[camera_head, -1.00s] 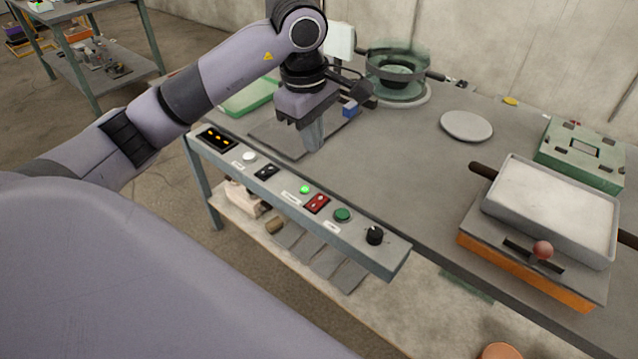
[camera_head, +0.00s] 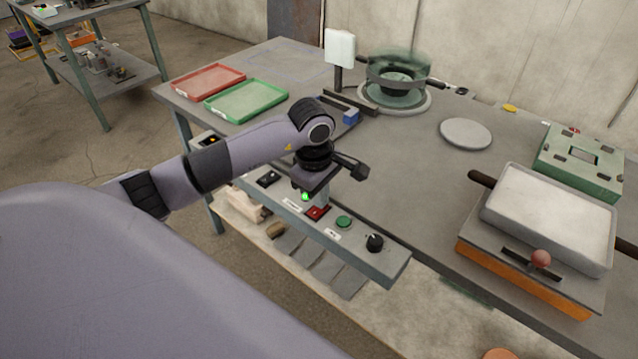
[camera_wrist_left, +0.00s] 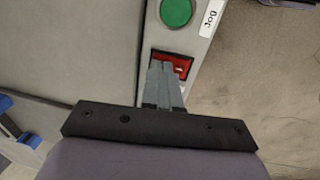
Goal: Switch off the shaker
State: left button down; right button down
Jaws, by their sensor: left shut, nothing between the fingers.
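The control panel (camera_head: 370,262) runs along the table's front edge. On it are a red rocker switch (camera_head: 318,212), a lit green lamp (camera_head: 305,197), a green button (camera_head: 343,222) and a black knob (camera_head: 374,243). My left gripper (camera_head: 316,207) is shut and empty, pointing down at the red switch. In the left wrist view its closed fingertips (camera_wrist_left: 166,66) overlap part of the red switch (camera_wrist_left: 184,64); I cannot tell whether they touch. The shaker (camera_head: 398,85) stands at the back with a round sieve, its upper part blurred. My right gripper is not in view.
A red tray (camera_head: 208,81) and green tray (camera_head: 246,101) lie at the left. A grey disc (camera_head: 466,133), a green box (camera_head: 590,150) and a white-filled pan (camera_head: 553,215) on an orange-based unit (camera_head: 528,275) are at the right. The table's middle is clear.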

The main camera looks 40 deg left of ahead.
pick_arm(q)
jog(key=shift+f, duration=0.1)
jog(key=shift+w+f+b, duration=0.15)
jog(key=shift+f+b, duration=0.2)
jog(key=shift+b, duration=0.25)
jog(key=shift+r, duration=0.15)
jog(key=shift+s, duration=0.2)
jog(key=shift+s+a+p, duration=0.1)
jog(key=shift+s+p, duration=0.4)
jog(key=shift+s, duration=0.2)
jog(key=shift+r, duration=0.1)
jog(key=shift+r, duration=0.1)
